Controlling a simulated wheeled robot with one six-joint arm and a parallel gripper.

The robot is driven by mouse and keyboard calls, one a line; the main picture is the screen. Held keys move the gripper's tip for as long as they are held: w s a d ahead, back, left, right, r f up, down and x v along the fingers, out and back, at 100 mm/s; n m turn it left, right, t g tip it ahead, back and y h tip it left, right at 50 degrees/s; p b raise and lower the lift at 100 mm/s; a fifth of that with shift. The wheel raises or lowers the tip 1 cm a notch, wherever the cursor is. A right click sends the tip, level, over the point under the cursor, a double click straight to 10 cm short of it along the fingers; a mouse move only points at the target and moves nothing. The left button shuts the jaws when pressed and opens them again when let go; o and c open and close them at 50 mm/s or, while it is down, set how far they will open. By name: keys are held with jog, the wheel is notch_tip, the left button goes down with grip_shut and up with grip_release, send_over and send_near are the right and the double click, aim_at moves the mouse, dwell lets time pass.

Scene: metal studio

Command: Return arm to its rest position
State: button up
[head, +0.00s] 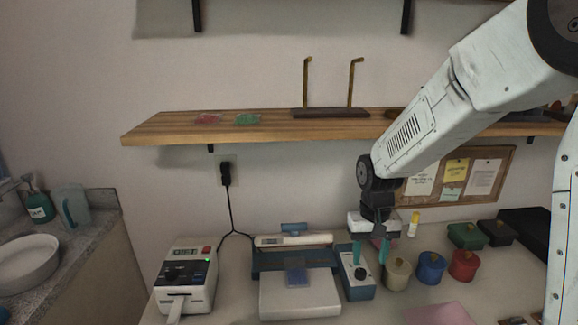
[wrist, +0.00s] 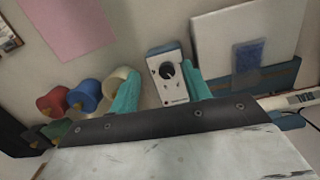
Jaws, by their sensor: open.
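My gripper (head: 370,252) hangs from my white arm at the right of the head view, pointing down over the worktop. Its two teal fingers stand apart with nothing held between them. In the wrist view my gripper (wrist: 160,78) frames a small blue and white device with a round black opening. This device (head: 356,285) stands on the worktop below the fingers in the head view. I cannot tell the exact height of the fingertips above it.
A blue and white machine (head: 300,296) and a label printer (head: 186,280) stand left of the device. Lidded pots, including a blue one (head: 431,268) and a red one (head: 463,266), stand to its right. A wooden shelf (head: 165,127) runs along the wall behind my arm.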

jog(key=s+d+r+t, duration=0.1)
jog(key=s+r, duration=0.6)
jog(key=s, duration=0.6)
jog(key=s+d+r+t, duration=0.1)
jog(key=s+d+r, duration=0.1)
jog(key=s+r, duration=0.6)
jog(key=s, duration=0.4)
jog(key=shift+s+r+n, duration=0.2)
jog(key=shift+s+n, duration=0.15)
jog(key=shift+n, duration=0.05)
